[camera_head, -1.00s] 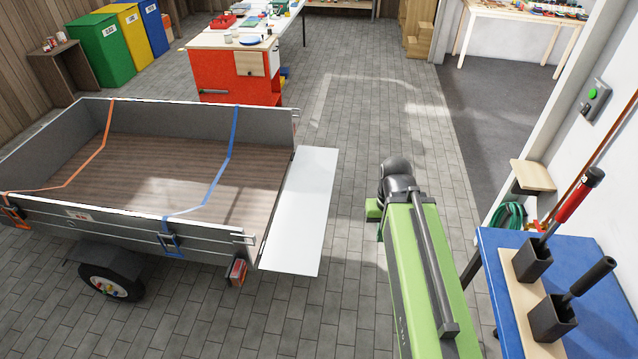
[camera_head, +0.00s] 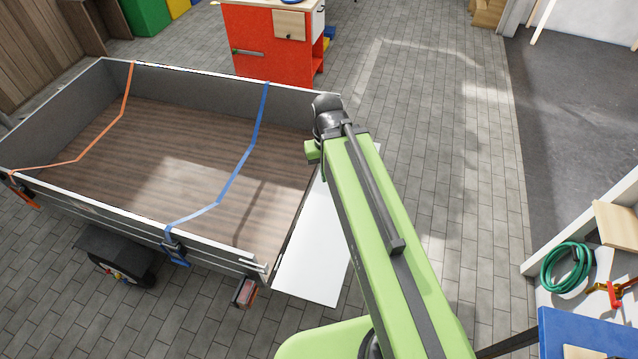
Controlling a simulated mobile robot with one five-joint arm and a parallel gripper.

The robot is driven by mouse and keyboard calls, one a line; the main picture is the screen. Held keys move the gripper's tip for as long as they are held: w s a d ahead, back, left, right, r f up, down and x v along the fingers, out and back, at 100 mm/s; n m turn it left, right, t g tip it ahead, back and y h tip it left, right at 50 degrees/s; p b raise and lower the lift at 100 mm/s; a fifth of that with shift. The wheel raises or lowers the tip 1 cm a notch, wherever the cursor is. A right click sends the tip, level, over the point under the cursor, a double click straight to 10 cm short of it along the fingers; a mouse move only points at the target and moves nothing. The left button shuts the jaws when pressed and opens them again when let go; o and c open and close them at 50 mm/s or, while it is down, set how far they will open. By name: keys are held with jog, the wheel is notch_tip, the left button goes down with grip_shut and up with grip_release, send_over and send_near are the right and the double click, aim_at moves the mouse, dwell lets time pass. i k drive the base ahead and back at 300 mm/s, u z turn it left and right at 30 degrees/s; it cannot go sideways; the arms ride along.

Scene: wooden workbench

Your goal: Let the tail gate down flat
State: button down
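The tail gate (camera_head: 316,262) is a pale flat panel at the right end of the grey trailer (camera_head: 70,82). It lies folded outward from the end of the wooden trailer bed (camera_head: 90,150), looking about level. My green arm crosses in front of its right part and hides some of it. The arm's dark end (camera_head: 328,112) is near the trailer's far right corner, above the gate's far end. My gripper's fingers do not show clearly, so I cannot tell their state or whether they touch the gate.
An orange strap (camera_head: 127,92) and a blue strap (camera_head: 245,155) cross the trailer. A red cabinet (camera_head: 262,50) stands behind it. A blue table (camera_head: 585,330) and a green hose (camera_head: 567,268) are at the lower right. The paved floor right of my arm is clear.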

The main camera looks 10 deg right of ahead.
aim_at(313, 267)
jog(key=u, duration=0.7)
jog(key=i, duration=0.9)
jog(key=u, duration=0.55)
